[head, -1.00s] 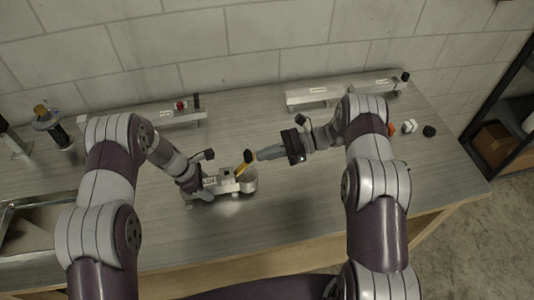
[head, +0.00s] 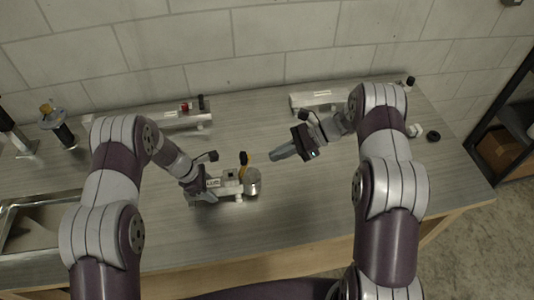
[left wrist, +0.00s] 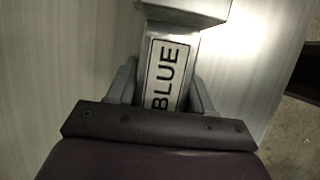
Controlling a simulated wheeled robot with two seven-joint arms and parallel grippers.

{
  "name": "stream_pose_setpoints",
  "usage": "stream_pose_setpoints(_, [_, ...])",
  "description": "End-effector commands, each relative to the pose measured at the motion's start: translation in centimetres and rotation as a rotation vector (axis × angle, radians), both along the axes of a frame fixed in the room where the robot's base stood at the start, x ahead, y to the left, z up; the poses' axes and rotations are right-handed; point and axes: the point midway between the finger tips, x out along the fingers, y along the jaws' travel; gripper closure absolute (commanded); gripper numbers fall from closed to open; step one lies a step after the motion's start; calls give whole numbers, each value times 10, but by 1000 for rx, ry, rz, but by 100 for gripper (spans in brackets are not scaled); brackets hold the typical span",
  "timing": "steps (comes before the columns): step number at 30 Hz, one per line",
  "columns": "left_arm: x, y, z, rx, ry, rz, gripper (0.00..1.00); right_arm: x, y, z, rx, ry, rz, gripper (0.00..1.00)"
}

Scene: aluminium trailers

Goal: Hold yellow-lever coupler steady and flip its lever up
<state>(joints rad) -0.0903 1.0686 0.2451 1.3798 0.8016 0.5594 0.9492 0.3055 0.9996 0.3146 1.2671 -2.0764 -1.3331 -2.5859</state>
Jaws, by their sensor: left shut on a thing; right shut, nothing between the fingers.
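The yellow-lever coupler (head: 230,184) is a silver metal piece with a round end, lying on the bench. Its yellow lever (head: 242,172) with a black tip stands up from the body. My left gripper (head: 207,188) is shut on the coupler's bar from the left. The left wrist view shows its fingers (left wrist: 162,92) on both sides of the bar, which carries a plate reading BLUE (left wrist: 165,75). My right gripper (head: 276,154) is shut and empty, a short way right of the lever and apart from it. The lever is out of sight in the left wrist view.
Another silver trailer piece (head: 170,119) with a red knob lies at the back left, and one (head: 318,98) at the back right. A sink (head: 40,222) is at the left. A black ring (head: 433,136) lies at the right. The bench front is clear.

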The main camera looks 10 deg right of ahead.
Motion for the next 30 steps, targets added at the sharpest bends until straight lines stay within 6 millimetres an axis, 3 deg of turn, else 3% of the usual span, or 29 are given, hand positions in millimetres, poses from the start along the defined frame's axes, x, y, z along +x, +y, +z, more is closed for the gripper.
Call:
stream_pose_setpoints(3, [0, 0, 0, 0, -1, 1, 87, 3, -33, 18, -2, -10, -4, 100])
stream_pose_setpoints(9, [0, 0, 0, 0, 0, 0, 87, 2, -70, 35, -3, -8, -3, 100])
stream_pose_setpoints(20, [0, 0, 0, 0, 0, 0, 87, 2, -80, 40, -2, -6, 0, 100])
stream_pose_setpoints(21, [0, 0, 0, 0, 0, 0, 39, 2, -80, 40, -2, -6, 0, 100])
stream_pose_setpoints(23, [0, 0, 0, 0, 0, 0, 19, 2, -80, 40, -2, -6, 0, 100])
stream_pose_setpoints(30, [0, 0, 0, 0, 0, 0, 19, 2, -80, 40, -2, -6, 0, 100])
